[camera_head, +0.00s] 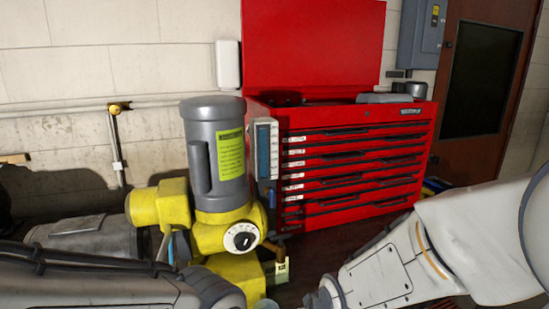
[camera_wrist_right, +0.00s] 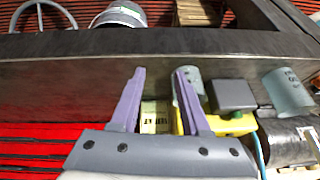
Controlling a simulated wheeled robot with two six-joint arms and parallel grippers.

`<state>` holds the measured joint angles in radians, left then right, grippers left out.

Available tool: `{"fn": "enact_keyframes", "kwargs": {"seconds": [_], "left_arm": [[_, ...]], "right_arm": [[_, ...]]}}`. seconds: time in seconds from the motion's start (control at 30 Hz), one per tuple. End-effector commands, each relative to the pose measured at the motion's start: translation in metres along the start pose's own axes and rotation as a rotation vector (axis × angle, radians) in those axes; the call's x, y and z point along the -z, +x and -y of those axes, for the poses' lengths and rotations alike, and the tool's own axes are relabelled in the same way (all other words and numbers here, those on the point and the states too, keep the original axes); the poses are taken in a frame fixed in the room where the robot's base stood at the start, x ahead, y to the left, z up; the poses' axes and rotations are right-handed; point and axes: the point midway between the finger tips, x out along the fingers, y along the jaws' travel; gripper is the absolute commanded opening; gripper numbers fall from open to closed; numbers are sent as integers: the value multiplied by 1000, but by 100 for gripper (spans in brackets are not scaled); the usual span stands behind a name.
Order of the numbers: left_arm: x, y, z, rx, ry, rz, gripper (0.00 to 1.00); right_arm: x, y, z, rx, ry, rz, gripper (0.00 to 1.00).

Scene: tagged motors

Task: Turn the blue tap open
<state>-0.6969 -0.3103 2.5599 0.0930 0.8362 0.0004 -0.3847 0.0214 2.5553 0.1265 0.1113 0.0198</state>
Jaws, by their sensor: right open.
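A small blue handle (camera_head: 272,198) stands beside the grey-and-yellow motor (camera_head: 217,155), just in front of the red tool chest; I take it for the blue tap. A brass-coloured fitting (camera_head: 272,246) sits low at the motor's right, with a pale tag (camera_head: 281,270) hanging below. My right gripper (camera_wrist_right: 160,72) is open in the right wrist view, and nothing is gripped between its purple fingers. Beyond them show a pale tag (camera_wrist_right: 155,117) and yellow motor parts (camera_wrist_right: 230,124); the blue handle cannot be made out there. My left gripper is out of view.
The red tool chest (camera_head: 355,160) stands behind and right of the motor. A white dial (camera_head: 241,238) is on the motor's front. My left forearm crosses the lower left, and my right arm comes in from the right. Dark floor lies between motor and right arm.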

Motion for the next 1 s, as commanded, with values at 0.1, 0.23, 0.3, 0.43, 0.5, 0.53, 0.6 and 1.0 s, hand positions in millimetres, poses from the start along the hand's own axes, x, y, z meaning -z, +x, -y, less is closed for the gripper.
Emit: {"fn": "enact_keyframes", "kwargs": {"seconds": [0.1, 0.23, 0.3, 0.43, 0.5, 0.53, 0.6, 1.0], "left_arm": [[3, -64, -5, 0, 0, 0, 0], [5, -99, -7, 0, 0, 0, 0], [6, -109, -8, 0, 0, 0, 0], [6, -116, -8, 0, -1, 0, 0], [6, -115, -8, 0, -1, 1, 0], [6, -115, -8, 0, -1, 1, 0], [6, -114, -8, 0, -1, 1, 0], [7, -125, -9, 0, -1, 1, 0]], "right_arm": [[61, -33, -11, -34, 65, -156, 46], [113, -48, -20, -75, 108, -360, 46], [136, -54, -21, -97, 117, -476, 46], [167, -64, -11, -130, 101, -704, 46], [178, -71, -2, -142, 82, -818, 46], [181, -74, 3, -147, 72, -862, 46], [186, -82, 12, -155, 53, -953, 46], [210, -99, 26, -173, 13, -1127, 46]]}}
